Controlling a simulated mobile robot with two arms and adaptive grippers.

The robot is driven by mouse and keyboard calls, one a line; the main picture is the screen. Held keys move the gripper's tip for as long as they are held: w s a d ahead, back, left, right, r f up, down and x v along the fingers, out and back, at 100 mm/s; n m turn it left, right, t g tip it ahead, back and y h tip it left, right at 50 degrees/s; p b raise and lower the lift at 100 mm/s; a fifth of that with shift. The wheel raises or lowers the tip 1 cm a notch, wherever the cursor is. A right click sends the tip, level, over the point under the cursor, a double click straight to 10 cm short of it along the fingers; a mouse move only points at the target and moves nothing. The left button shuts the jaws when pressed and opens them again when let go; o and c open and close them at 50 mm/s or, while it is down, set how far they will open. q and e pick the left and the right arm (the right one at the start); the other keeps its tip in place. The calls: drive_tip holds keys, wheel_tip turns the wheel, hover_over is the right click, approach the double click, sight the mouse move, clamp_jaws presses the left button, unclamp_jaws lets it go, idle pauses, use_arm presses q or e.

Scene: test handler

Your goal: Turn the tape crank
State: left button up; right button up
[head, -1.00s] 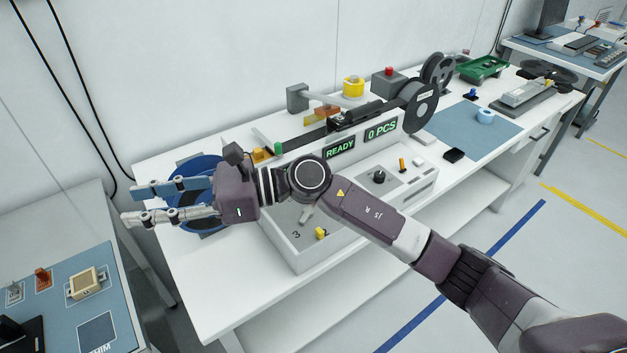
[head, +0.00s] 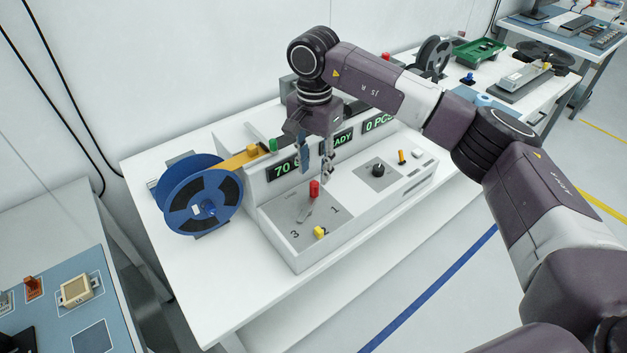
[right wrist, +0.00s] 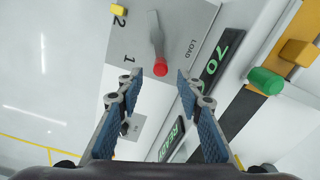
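The crank (head: 305,213) is a grey lever with a red knob (head: 314,188) on the machine's front panel, by the marks 1, 2 and 3. In the right wrist view the grey lever (right wrist: 155,38) lies by the word LOAD, and its red knob (right wrist: 160,69) shows ahead, between the fingertips. My right gripper (head: 316,176) points down just above the knob. In the right wrist view my right gripper (right wrist: 158,80) is open and empty, with a finger on each side of the knob's line. Contact is not visible. My left gripper is not in view.
A yellow block (head: 319,232) sits by mark 2. A blue reel (head: 182,215) with orange tape (head: 236,160) stands left of the machine. A black dial (head: 378,170) and an orange lever (head: 401,157) are to the right. The table's front left is clear.

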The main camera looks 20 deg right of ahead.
sight(314, 182)
wheel_tip(314, 182, down, 4)
drive_tip(key=shift+f+p, duration=0.1)
drive_tip(key=shift+p, duration=0.55)
drive_tip(key=shift+f, duration=0.7)
clamp_jaws()
